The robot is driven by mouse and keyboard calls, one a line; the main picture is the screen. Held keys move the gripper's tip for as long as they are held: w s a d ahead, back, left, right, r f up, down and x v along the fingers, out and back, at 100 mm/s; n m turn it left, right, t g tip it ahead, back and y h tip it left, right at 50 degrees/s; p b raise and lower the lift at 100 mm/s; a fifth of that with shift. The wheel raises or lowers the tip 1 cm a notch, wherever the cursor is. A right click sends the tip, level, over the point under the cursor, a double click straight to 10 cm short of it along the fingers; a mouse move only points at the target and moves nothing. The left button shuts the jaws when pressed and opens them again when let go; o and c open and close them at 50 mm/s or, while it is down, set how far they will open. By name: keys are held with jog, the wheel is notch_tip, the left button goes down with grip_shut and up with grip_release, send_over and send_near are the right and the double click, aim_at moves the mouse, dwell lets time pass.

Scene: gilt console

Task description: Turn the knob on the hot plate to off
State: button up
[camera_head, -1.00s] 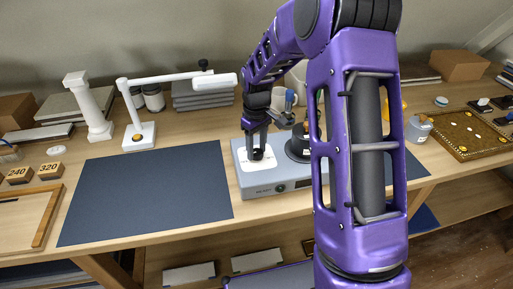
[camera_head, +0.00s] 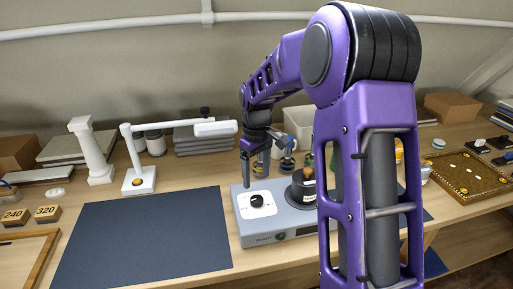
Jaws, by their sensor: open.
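The grey hot plate (camera_head: 285,236) stands on the bench right of the dark mat. Its black knob (camera_head: 257,200) sits on a white dial plate (camera_head: 269,211) on its top left, and the knob's setting is too small to read.
A dark blue mat (camera_head: 145,240) lies bare to the left. A white lamp (camera_head: 139,178) and a white column (camera_head: 93,150) stand behind it. A pale bin (camera_head: 299,122) and small items are behind the hot plate. A framed board (camera_head: 470,176) lies at right.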

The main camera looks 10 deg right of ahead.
notch_tip(320, 180, up, 9)
jog(key=shift+r, duration=0.2)
dwell(0.3)
